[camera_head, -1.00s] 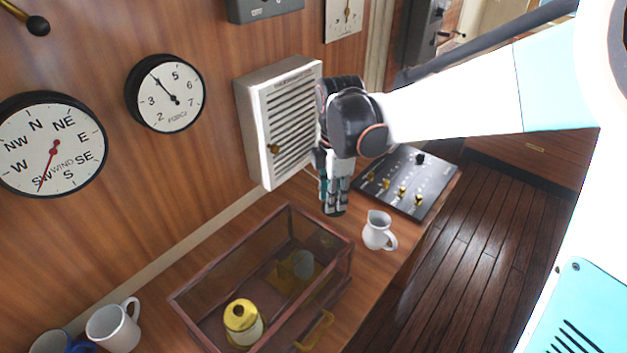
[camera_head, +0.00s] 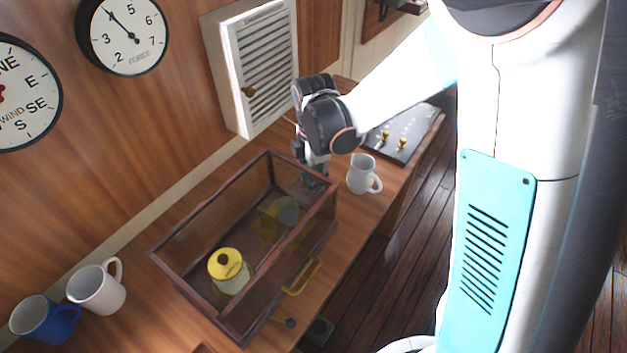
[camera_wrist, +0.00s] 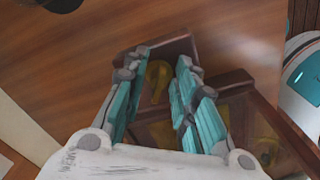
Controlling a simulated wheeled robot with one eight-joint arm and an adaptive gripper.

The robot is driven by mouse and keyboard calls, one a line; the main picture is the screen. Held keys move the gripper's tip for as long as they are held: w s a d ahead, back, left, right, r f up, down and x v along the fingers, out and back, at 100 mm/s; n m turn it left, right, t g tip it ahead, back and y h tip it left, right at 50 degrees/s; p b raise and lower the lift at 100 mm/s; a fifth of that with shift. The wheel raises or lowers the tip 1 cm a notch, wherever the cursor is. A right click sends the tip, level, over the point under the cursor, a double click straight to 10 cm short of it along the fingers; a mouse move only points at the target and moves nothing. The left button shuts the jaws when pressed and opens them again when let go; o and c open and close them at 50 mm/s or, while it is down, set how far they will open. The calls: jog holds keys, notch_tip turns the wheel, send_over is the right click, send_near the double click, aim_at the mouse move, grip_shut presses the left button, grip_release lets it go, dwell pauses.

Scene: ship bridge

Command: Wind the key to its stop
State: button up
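A wood-framed case (camera_head: 168,262) with clear sides stands on the counter. Inside it are a yellow-topped canister (camera_head: 229,270) and, farther back, a pale round thing (camera_head: 284,211) beside a yellowish block (camera_head: 270,222). My gripper (camera_head: 314,180) points down at the far end of the case. In the wrist view its fingers (camera_wrist: 158,66) are apart, with a yellow, brass-like piece (camera_wrist: 158,80) showing beyond them against the dark red frame. I cannot tell whether this piece is the key, or whether a finger touches the case.
A white jug (camera_head: 362,174) stands close to the right of my gripper. A louvred white box (camera_head: 262,75) is on the wall behind. A panel with brass knobs (camera_head: 405,132) lies farther back. A brass handle (camera_head: 303,277) sticks out in front.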

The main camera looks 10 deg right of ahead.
jog(key=shift+f, duration=0.2)
grip_shut()
jog(key=shift+m, duration=0.3)
jog(key=m, duration=0.5)
jog(key=shift+s+b, duration=0.25)
jog(key=shift+b, duration=0.05)
jog(key=m, duration=0.6)
jog(key=shift+s+a+m, duration=0.15)
jog(key=shift+m, duration=0.25)
